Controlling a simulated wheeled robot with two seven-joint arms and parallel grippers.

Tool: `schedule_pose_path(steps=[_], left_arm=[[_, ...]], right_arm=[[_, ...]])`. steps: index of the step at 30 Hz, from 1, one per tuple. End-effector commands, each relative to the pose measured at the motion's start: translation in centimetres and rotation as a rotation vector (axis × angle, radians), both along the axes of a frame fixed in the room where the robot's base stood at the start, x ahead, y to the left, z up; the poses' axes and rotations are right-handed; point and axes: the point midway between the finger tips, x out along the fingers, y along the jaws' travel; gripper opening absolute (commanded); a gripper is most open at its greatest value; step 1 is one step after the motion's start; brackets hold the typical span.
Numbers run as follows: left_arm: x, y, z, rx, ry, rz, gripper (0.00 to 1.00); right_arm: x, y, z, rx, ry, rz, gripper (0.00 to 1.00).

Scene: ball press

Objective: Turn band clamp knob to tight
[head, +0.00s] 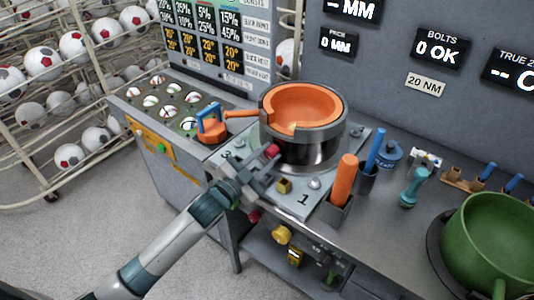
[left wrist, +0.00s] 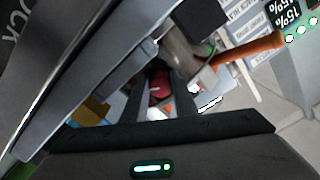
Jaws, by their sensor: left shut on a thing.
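The band clamp knob (head: 272,151) is red and sits at the front left side of the dark metal ring of the press (head: 312,150). My left gripper (head: 266,164) comes in from the lower left and is shut on this knob. In the left wrist view the red knob (left wrist: 160,86) shows between the two dark fingers of my left gripper (left wrist: 160,100), partly hidden by them. The knob's turn position cannot be read. An orange bowl-shaped part (head: 300,104) with a handle sits in the ring. My right gripper is not in view.
The press stands on a grey plate marked with numbers. An orange-handled tool (head: 344,180) stands upright in a holder close to the right. A green pot (head: 490,240) is at far right. A blue-and-orange tool (head: 211,124) and a tray of balls (head: 170,100) are at left.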

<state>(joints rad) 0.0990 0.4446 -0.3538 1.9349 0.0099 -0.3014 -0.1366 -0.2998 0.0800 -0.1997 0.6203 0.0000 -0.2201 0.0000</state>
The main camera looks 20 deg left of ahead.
Motion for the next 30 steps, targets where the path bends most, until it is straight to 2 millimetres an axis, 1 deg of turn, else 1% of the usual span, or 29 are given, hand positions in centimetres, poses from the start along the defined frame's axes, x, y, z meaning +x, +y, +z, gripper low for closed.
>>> schedule_pose_path(steps=[3,21,30], left_arm=[[0.0,0.0,0.2,0.106,-0.039,-0.001,0.04],[0.1,0.1,0.3,0.640,-0.233,-0.001,0.04],[0.1,0.1,0.4,0.847,-0.310,-0.001,0.04]], right_arm=[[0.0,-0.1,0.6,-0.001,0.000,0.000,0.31],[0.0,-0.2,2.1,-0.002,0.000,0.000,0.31],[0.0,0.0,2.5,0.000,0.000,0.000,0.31]])
